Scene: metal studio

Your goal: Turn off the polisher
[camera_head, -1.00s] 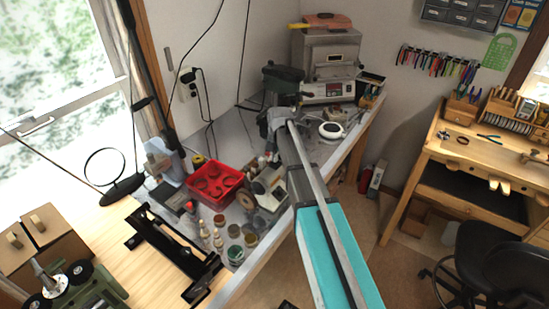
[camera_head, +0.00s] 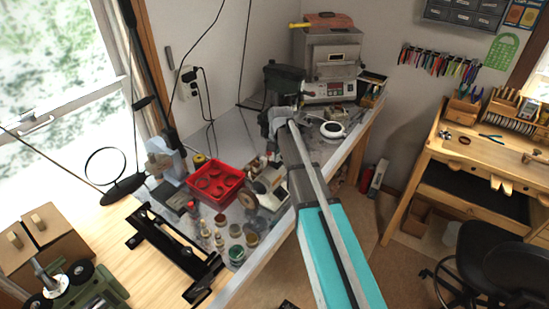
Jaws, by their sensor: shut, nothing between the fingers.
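A small cream bench machine (camera_head: 271,184) with a round wheel on its left side stands at the front of the grey bench, right of a red tray; I take it to be the polisher. Its switch is too small to make out. My arm reaches in from the lower right over the bench's front edge. My gripper (camera_head: 272,157) points down from the wrist just behind and above the cream machine, shut and empty. It is small and partly hidden by my arm, so I cannot tell whether it touches the machine.
The red tray (camera_head: 238,174) and several small jars and bottles (camera_head: 237,253) crowd the bench left of the machine. A dark motor unit (camera_head: 284,77) and a kiln-like oven (camera_head: 329,62) stand behind. A white round dish (camera_head: 333,130) sits at right.

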